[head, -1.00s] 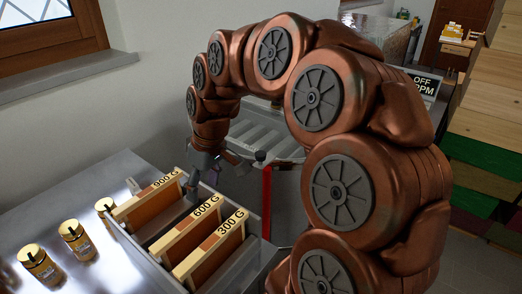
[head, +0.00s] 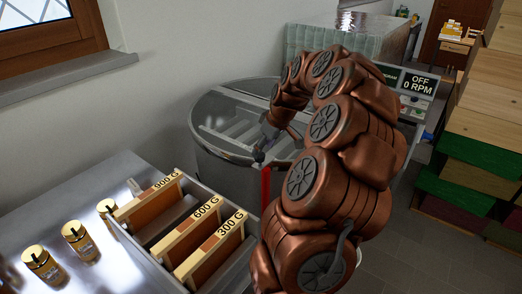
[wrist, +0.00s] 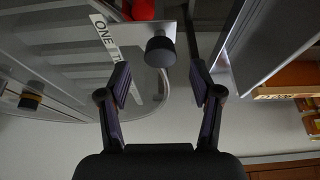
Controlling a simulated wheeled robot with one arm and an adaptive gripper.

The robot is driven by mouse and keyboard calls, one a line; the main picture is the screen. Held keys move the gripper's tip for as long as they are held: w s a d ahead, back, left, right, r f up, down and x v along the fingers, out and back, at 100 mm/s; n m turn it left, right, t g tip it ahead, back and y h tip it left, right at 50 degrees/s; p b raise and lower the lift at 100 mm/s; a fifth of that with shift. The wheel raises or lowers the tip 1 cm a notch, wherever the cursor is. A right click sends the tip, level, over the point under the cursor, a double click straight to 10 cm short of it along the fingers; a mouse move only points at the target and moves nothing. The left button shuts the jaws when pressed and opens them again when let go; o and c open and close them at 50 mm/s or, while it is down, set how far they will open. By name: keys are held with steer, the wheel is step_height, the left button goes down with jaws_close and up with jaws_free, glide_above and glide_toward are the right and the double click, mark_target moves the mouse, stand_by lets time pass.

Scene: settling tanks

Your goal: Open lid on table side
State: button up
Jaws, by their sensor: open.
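The round metal drum (head: 215,165) stands beyond the table, with a see-through lid (head: 225,108) lying shut over its top. In the wrist view the lid (wrist: 75,65) carries a white strip with partly cut-off lettering. A black knob (wrist: 160,52) on a metal plate lies ahead of the fingertips, roughly centred between them; a second knob (wrist: 30,101) shows at far left. My gripper (wrist: 160,80) is open and empty, apart from the knob. In the head view my gripper (head: 264,146) is at the drum's near right rim, partly hidden by my arm.
The metal table (head: 75,205) holds a box (head: 160,262) with three wooden frames marked 900 G, 600 G and 300 G. Several honey jars (head: 78,240) stand left of it. A control panel (head: 418,85) reads OFF, 0 RPM. Stacked coloured boxes (head: 470,165) line the right.

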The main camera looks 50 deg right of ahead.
steer(key=shift+p+x, duration=0.35)
steer(key=shift+x, duration=1.35)
jaws_close()
